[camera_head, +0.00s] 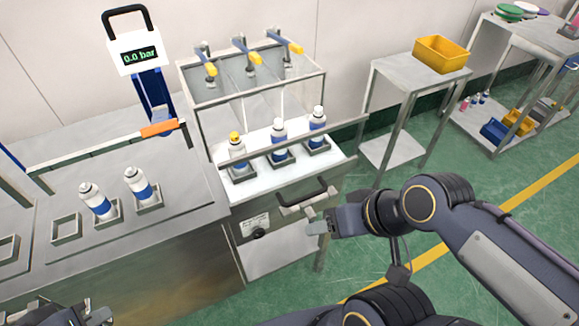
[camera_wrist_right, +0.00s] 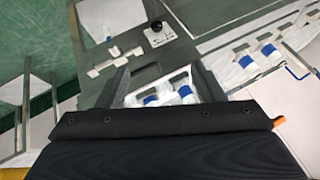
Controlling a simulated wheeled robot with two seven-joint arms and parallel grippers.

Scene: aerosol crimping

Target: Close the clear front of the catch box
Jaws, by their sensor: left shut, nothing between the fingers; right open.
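The catch box (camera_head: 186,98) is a metal-framed clear enclosure. A metal rail (camera_head: 345,133) crosses its front near several blue-and-white cans (camera_head: 278,139) on a white floor. The clear front itself is hard to make out, so its exact position cannot be told. Below the cans are a black handle (camera_head: 301,194) and a pale block. My right gripper (camera_head: 318,228) is at the lower right of that block; contact cannot be told. In the right wrist view its dark fingers (camera_wrist_right: 165,82) stand apart with nothing gripped. My left gripper (camera_head: 88,313) is shut and empty at the bottom left, partly cut off.
Two cans (camera_head: 138,183) stand in holders on the left bench (camera_head: 180,206). A gauge reading 0.0 bar (camera_head: 140,56) stands behind, above an orange lever (camera_head: 159,129). A black knob (camera_head: 258,234) is below the box. A stand with a yellow bin (camera_head: 440,54) is at right.

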